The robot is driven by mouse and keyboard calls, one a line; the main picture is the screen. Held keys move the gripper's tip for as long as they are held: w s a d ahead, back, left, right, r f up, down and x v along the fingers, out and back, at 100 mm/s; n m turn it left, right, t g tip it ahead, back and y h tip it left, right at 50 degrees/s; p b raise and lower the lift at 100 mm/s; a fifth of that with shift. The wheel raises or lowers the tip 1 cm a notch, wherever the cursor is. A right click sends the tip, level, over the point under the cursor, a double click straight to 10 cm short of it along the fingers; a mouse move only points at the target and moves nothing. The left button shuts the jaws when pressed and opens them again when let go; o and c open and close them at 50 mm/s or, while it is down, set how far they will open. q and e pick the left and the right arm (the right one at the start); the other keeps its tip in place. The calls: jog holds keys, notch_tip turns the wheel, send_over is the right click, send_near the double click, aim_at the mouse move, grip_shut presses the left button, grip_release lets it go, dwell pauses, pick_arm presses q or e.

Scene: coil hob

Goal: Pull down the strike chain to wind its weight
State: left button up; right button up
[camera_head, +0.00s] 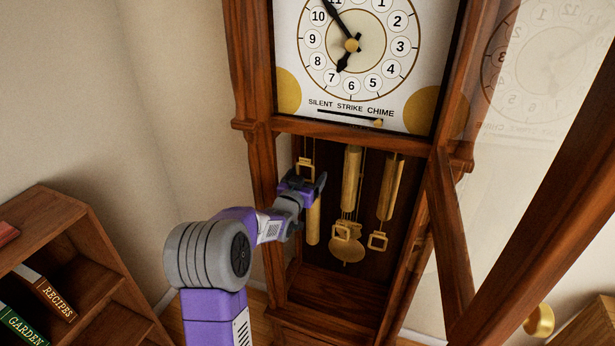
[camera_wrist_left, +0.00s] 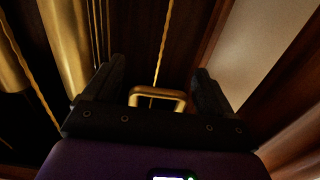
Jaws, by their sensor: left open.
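The tall wooden clock (camera_head: 283,119) has brass weights on chains below its dial: a left weight (camera_head: 313,222), a middle weight (camera_head: 351,180) and a right weight (camera_head: 391,187). A small brass pull loop (camera_head: 306,164) hangs high at the left. No label shows which chain is the strike one. My left gripper (camera_head: 307,179) reaches in at that left loop, partly hiding the left weight's top. In the left wrist view the loop (camera_wrist_left: 158,91) hangs from its chain (camera_wrist_left: 166,38) between the open black fingers, not clasped. My right gripper is not in view.
Two more brass pull loops hang lower, a middle one (camera_head: 341,231) and a right one (camera_head: 378,241), near the pendulum bob (camera_head: 347,250). The open glazed door (camera_head: 541,205) stands at the right. A bookshelf (camera_head: 68,220) is at the lower left.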

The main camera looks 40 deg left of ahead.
pick_arm(q)
jog(key=shift+w, duration=0.15)
jog(key=shift+c, duration=0.4)
grip_shut()
